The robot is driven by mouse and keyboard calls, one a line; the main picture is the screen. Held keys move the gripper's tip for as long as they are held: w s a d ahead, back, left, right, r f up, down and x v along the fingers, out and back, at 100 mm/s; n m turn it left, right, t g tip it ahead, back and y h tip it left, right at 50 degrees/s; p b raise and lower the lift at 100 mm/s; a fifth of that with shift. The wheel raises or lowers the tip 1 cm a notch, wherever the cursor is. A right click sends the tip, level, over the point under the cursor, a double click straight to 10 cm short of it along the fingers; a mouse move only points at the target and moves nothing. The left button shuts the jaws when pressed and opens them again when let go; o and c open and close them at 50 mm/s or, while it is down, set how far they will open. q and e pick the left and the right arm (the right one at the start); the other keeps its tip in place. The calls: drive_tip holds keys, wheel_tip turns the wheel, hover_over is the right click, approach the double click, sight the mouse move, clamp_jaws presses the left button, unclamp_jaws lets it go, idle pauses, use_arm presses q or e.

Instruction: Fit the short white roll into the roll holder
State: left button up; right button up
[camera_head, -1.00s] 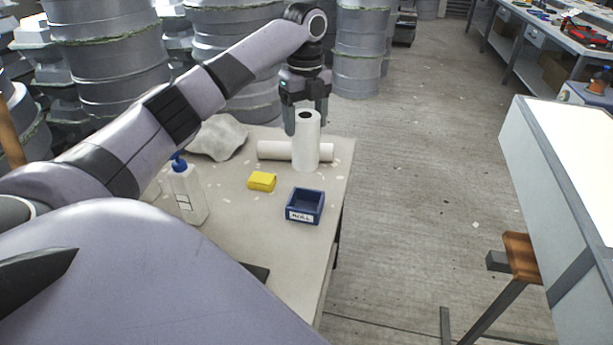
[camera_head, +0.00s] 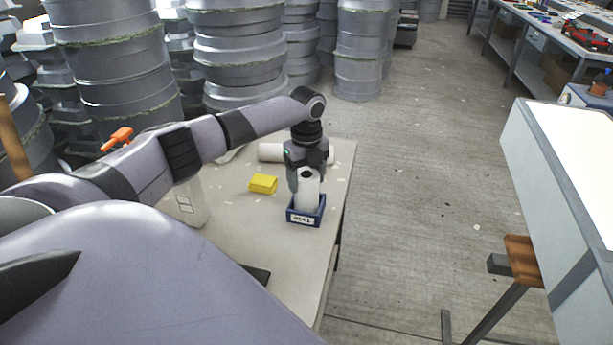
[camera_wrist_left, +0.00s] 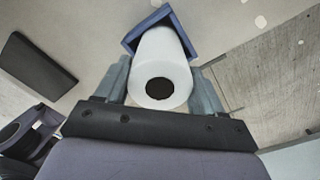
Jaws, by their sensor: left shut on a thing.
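The short white roll (camera_head: 308,190) stands upright with its lower end inside the blue roll holder (camera_head: 305,219), a small open box with a label on its front. Whether the roll touches the box floor is hidden. My left gripper (camera_head: 308,178) is shut on the roll from above. In the left wrist view the roll (camera_wrist_left: 162,62) lies between the two fingers (camera_wrist_left: 160,88), its dark core hole facing the camera, with the blue holder's rim (camera_wrist_left: 130,43) around its far end. My right gripper is not in view.
A longer white roll (camera_head: 270,152) lies at the table's back, partly behind my gripper. A yellow sponge-like block (camera_head: 263,184) sits left of the holder. A white bottle (camera_head: 191,203) stands farther left, partly behind my arm. The table's right edge is close to the holder.

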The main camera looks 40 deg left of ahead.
use_arm(q)
drive_tip(key=shift+f, duration=0.1)
drive_tip(key=o, duration=1.5)
drive_tip(key=shift+o, duration=0.2)
wheel_tip(320, 180, up, 12)
